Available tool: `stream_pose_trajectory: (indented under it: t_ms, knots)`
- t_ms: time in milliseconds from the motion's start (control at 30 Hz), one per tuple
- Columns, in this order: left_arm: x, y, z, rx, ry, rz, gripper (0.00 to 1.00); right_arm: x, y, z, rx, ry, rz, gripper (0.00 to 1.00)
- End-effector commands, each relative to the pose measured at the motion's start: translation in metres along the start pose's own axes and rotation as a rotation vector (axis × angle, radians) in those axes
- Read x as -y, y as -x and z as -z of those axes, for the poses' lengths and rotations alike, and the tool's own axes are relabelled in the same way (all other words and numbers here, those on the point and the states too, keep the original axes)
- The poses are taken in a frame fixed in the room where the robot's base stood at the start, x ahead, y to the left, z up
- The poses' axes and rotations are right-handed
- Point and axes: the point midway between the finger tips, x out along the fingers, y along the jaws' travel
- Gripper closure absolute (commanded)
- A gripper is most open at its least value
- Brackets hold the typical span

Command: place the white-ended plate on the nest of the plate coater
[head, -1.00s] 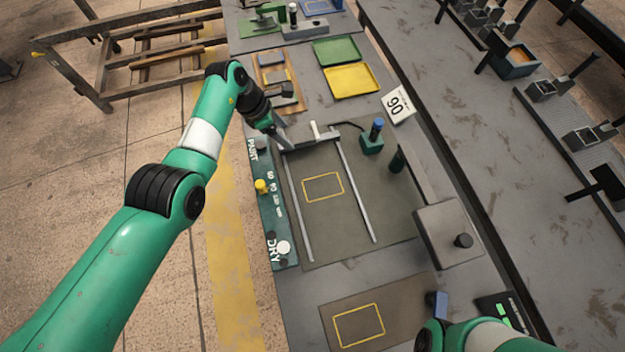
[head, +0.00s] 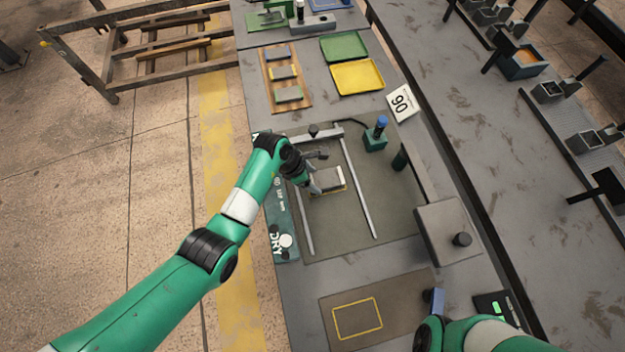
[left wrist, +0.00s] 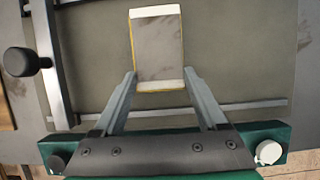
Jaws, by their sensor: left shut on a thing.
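The white-ended plate (head: 329,178) is grey with a white strip at each end. My left gripper (head: 316,187) is shut on it. In the left wrist view the plate (left wrist: 158,48) lies between the fingertips of the gripper (left wrist: 161,80), held near its closer white end. The nest is a yellow-outlined rectangle (head: 343,190) on the coater's dark bed (head: 375,185), mostly covered by the plate. A yellow line shows along the plate's edge. I cannot tell whether the plate touches the bed.
Two rails flank the nest; a crossbar (head: 328,133) with a dark knob spans them at the back. A green post with a blue top (head: 377,135) stands to the right. A plate rack (head: 301,99), a green tray (head: 343,46) and a yellow tray (head: 357,77) lie behind.

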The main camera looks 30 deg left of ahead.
Motion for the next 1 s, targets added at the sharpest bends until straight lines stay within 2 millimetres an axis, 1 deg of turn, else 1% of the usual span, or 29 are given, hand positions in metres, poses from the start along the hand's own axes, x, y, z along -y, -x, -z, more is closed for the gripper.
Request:
stream_pose_trajectory:
  t_ms: [33, 100, 333, 467, 500, 567, 600, 867, 967, 1000]
  knots:
    - [-0.001, -0.012, 0.005, 0.002, 0.001, -0.002, 0.92, 0.000, 0.007, -0.007, 0.001, 0.000, 0.000, 0.50]
    - [-0.002, -0.017, 0.006, 0.003, 0.000, -0.003, 0.92, 0.000, 0.009, -0.008, 0.001, 0.000, 0.000, 0.50]
    - [-0.002, -0.016, 0.006, 0.004, -0.001, -0.004, 0.92, 0.000, 0.007, -0.007, 0.001, 0.000, 0.000, 0.50]
    - [-0.002, -0.019, 0.007, 0.003, 0.000, -0.003, 0.92, 0.000, 0.009, -0.008, 0.001, 0.000, 0.000, 0.50]
    - [-0.001, -0.019, 0.009, 0.000, 0.000, -0.001, 0.18, 0.000, 0.008, -0.008, 0.001, 0.000, 0.000, 0.50]
    - [-0.001, -0.019, 0.009, 0.000, 0.000, -0.001, 0.07, 0.000, 0.008, -0.008, 0.001, 0.000, 0.000, 0.50]
    - [-0.001, -0.019, 0.009, 0.000, 0.000, -0.001, 0.00, 0.000, 0.008, -0.008, 0.001, 0.000, 0.000, 0.50]
    - [-0.001, -0.017, 0.008, 0.000, 0.000, -0.002, 0.00, 0.000, 0.007, -0.007, 0.001, 0.000, 0.000, 0.50]
    - [-0.001, -0.007, 0.006, 0.001, 0.001, -0.003, 0.00, 0.000, 0.002, -0.002, 0.001, 0.000, 0.000, 0.50]
    - [-0.002, 0.000, 0.006, 0.001, 0.001, -0.003, 0.00, 0.000, -0.001, 0.001, 0.001, 0.000, 0.000, 0.50]
